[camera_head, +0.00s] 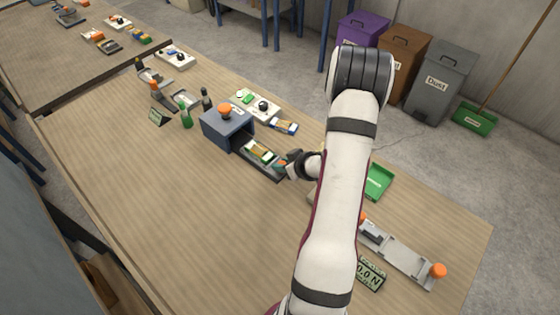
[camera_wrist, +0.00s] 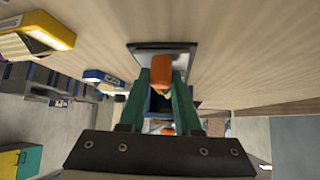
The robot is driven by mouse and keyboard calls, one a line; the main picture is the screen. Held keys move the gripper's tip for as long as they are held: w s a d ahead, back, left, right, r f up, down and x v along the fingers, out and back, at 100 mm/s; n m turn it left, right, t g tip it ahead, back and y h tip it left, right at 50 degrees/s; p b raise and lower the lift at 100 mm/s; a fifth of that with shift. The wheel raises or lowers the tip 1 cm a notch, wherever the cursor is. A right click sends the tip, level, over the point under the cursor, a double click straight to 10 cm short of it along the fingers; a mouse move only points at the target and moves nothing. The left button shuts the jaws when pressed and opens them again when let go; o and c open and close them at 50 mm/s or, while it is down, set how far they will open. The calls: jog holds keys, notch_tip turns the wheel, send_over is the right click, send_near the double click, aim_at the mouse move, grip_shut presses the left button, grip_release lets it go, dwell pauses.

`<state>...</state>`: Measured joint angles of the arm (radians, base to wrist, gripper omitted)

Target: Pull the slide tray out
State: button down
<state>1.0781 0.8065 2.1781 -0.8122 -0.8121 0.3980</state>
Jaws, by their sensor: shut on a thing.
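The slide tray (camera_head: 270,172), dark and long, sticks out from the open front of the blue-grey box (camera_head: 228,128), which has an orange knob on top. A pale piece with green and tan parts (camera_head: 262,152) lies in the tray. My gripper (camera_head: 283,164) is at the tray's outer end. In the wrist view, its two green fingers (camera_wrist: 160,78) are shut on an orange handle (camera_wrist: 160,70) at the tray's end (camera_wrist: 182,49). The tray's inner end is hidden inside the box.
A green bottle (camera_head: 186,115) and a dark bottle (camera_head: 206,99) stand left of the box. A white tray with pieces (camera_head: 262,106) lies behind it. A green dustpan-like tray (camera_head: 378,182) and a grey fixture (camera_head: 400,257) lie to the right. The table's front left is clear.

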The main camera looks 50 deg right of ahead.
jog(key=c, duration=0.6)
grip_release()
jog(key=shift+s+f, duration=0.1)
jog(key=v, duration=1.6)
